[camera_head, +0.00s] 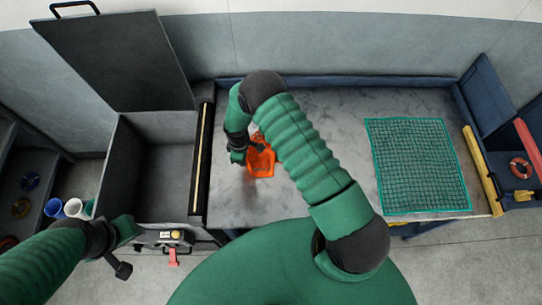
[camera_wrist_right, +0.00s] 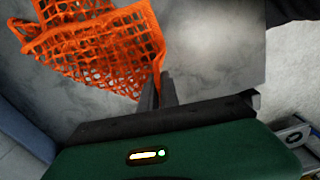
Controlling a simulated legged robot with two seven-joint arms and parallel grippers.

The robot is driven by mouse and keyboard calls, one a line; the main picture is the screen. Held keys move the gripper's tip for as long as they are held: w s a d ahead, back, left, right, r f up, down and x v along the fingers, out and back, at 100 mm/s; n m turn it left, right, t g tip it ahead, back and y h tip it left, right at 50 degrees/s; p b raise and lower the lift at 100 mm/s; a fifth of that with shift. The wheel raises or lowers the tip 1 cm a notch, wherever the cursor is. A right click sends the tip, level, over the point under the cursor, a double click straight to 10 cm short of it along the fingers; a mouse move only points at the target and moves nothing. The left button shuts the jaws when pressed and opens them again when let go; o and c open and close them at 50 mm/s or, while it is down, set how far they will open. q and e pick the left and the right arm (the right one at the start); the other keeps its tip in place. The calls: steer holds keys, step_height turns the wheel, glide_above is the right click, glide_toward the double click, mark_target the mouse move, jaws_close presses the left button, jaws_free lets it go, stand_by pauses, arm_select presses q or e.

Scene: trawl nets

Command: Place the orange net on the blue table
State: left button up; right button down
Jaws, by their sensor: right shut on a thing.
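The orange net (camera_head: 261,157) is a crumpled open mesh over the left part of the grey-topped table with blue edging (camera_head: 340,110). My right gripper (camera_head: 240,156) is at the net's left side. The right wrist view shows the net (camera_wrist_right: 95,45) close up, with its edge strand at my right fingertips (camera_wrist_right: 158,92), which are shut on it. I cannot tell whether the net's lower part touches the tabletop. My left gripper (camera_head: 123,266) is away from the net, in front of the grey bin; its jaws are too small to read.
A teal net (camera_head: 415,165) lies flat on the table's right part. A grey open bin (camera_head: 150,180) with a raised lid (camera_head: 120,60) stands left. A yellow bar (camera_head: 482,170) edges the table's right end. Cups (camera_head: 73,207) stand far left. The table's middle is partly hidden by my right arm.

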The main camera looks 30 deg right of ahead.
steer(key=a+f, duration=0.6)
steer(key=a, duration=0.1)
steer(key=shift+a+f, duration=0.15)
steer(key=shift+f, duration=0.15)
steer(key=c, duration=1.2)
jaws_free()
steer(key=shift+r, duration=0.15)
steer(key=a+r+p, duration=0.4)
steer(key=r, duration=0.5)
steer(key=shift+s+r+p, duration=0.15)
steer(key=shift+r+p, duration=0.25)
steer(key=shift+a, duration=0.1)
